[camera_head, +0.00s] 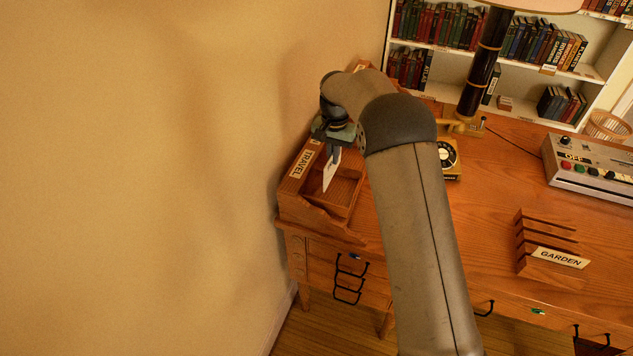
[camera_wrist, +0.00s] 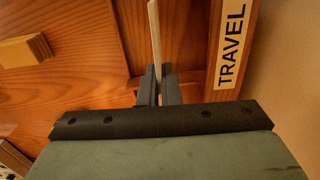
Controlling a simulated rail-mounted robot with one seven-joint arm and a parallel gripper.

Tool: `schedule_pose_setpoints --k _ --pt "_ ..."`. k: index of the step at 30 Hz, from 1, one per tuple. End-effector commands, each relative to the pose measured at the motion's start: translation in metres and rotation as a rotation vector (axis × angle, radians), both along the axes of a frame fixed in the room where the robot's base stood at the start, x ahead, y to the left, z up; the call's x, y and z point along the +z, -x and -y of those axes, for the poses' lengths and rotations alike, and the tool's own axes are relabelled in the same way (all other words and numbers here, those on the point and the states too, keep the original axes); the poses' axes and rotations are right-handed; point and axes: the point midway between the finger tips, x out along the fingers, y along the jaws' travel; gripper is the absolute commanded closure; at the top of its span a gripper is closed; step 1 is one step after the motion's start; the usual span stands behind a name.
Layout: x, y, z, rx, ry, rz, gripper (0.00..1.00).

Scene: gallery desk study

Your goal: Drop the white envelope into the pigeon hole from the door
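The white envelope (camera_head: 330,172) hangs below my gripper (camera_head: 335,150), seen edge-on and slightly tilted. In the wrist view, my gripper (camera_wrist: 159,90) is shut with the pale envelope edge (camera_wrist: 155,38) between its fingers. The envelope is over or inside an open wooden tray (camera_head: 318,217) with a TRAVEL label (camera_head: 302,163) on its left wall. The label also shows to the right of the fingers in the wrist view (camera_wrist: 231,46). I cannot tell whether the envelope touches the tray floor. No pigeon hole marked as the door's is readable; my arm hides part of the desk.
A wooden rack (camera_head: 535,250) labelled GARDEN stands on the desk at right. A dial device (camera_head: 447,157), a dark lamp column (camera_head: 482,65) and a button panel (camera_head: 590,172) stand farther back. The wall (camera_head: 150,170) is close on the left.

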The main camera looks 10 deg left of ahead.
Motion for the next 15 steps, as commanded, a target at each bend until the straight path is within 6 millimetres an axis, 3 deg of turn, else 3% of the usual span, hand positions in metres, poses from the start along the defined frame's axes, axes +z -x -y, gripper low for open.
schedule_pose_setpoints --k 5,15 --pt "-0.009 0.0 -0.001 -0.002 0.0 0.0 1.0" --pt "-0.046 0.0 -0.001 -0.001 0.0 0.0 1.0"
